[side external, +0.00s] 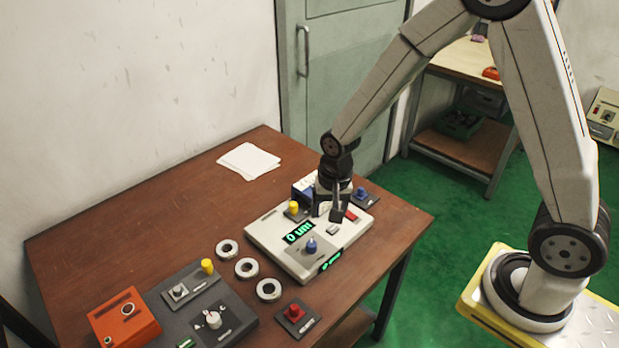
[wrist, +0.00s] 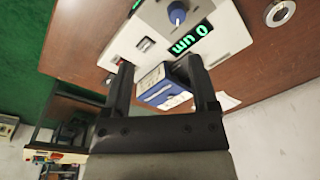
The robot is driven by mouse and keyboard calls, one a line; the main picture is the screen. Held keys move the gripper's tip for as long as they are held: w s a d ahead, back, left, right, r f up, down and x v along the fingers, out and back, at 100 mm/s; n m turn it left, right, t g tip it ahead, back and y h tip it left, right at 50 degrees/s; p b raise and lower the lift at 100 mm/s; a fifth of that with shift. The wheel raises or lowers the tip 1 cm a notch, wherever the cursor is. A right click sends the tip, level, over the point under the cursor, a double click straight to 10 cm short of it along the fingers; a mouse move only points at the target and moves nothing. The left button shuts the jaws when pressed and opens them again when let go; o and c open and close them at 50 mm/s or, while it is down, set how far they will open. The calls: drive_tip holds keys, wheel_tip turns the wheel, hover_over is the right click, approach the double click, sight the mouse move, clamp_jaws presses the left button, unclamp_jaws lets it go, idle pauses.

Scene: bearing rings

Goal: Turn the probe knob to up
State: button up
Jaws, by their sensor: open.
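A pale gauge box (side external: 270,235) stands on the brown table, with green displays, one reading 0 um. A blue knob (side external: 311,246) sits on a grey plate at its front; it also shows at the top of the wrist view (wrist: 177,14). Its label is too small to read, so I cannot tell for sure that it is the probe knob. My gripper (side external: 329,213) is open and points down over the back part of the gauge box, behind the blue knob and apart from it. In the wrist view, my fingers (wrist: 160,66) have a blue-and-white box (wrist: 165,88) showing between them.
Near the gauge stand a yellow knob (side external: 293,208), another blue knob (side external: 361,193) and a red knob (side external: 295,312). Three bearing rings (side external: 246,267) lie left of the gauge. A dark panel (side external: 235,330) and an orange box (side external: 124,318) are at front left. The table's back left is mostly clear.

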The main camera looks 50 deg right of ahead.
sight(312, 243)
drive_tip(key=w+f+m, duration=0.1)
drive_tip(key=w+a+f+m, duration=0.1)
drive_tip(key=f, duration=0.1)
drive_tip(key=w+f+m, duration=0.1)
drive_tip(key=f, duration=0.1)
drive_tip(key=shift+w+a+g, duration=0.15)
drive_tip(key=shift+a+g, duration=0.1)
drive_tip(key=shift+g, duration=0.05)
drive_tip(key=shift+w+f, duration=0.1)
drive_tip(key=shift+f, duration=3.7)
clamp_jaws()
